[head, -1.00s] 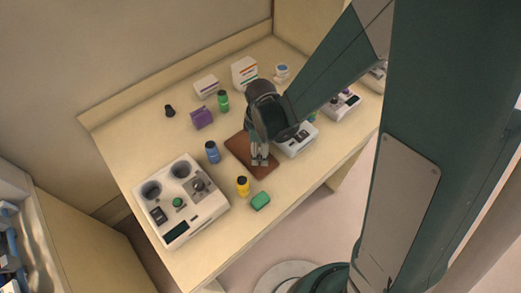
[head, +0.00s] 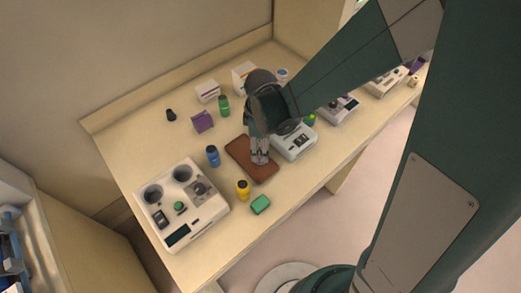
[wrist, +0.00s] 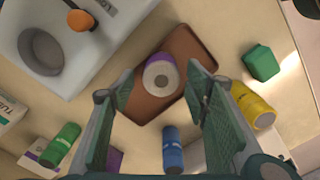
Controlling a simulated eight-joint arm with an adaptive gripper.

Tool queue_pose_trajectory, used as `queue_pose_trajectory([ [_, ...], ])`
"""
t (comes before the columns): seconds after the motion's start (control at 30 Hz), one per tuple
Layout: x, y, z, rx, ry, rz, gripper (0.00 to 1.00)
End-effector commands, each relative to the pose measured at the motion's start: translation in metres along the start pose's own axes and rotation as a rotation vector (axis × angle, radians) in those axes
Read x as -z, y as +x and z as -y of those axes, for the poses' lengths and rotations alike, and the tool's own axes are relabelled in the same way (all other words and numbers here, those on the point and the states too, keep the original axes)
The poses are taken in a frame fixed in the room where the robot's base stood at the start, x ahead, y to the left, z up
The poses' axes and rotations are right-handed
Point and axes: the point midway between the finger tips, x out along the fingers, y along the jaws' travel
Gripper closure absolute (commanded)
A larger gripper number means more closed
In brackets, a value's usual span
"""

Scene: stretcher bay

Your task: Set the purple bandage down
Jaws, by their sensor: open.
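The purple bandage (wrist: 161,74) is a roll with a pale end face and a purple side. It stands upright on the brown mat (wrist: 190,45), with its end facing the wrist camera. My gripper (wrist: 160,82) is open, its two green-grey fingers apart on either side of the roll, with gaps showing between. In the head view my gripper (head: 259,158) points down over the brown mat (head: 266,174), and a little of the bandage shows as a pale purple patch at the fingertips. The rest of it is hidden by the fingers.
A blue bottle (head: 212,156), a yellow bottle (head: 243,190) and a green block (head: 260,204) lie near the mat. A white device (head: 293,143) is close on its right, a larger one (head: 205,215) at front left. A purple box (head: 202,122) stands behind.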

Motion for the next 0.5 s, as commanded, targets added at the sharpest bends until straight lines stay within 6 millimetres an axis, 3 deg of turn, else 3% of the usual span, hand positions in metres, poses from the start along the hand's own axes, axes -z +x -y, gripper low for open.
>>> queue_pose_trajectory([
  [0.5, 0.000, -0.057, 0.000, 0.000, 0.000, 0.000, 0.53],
])
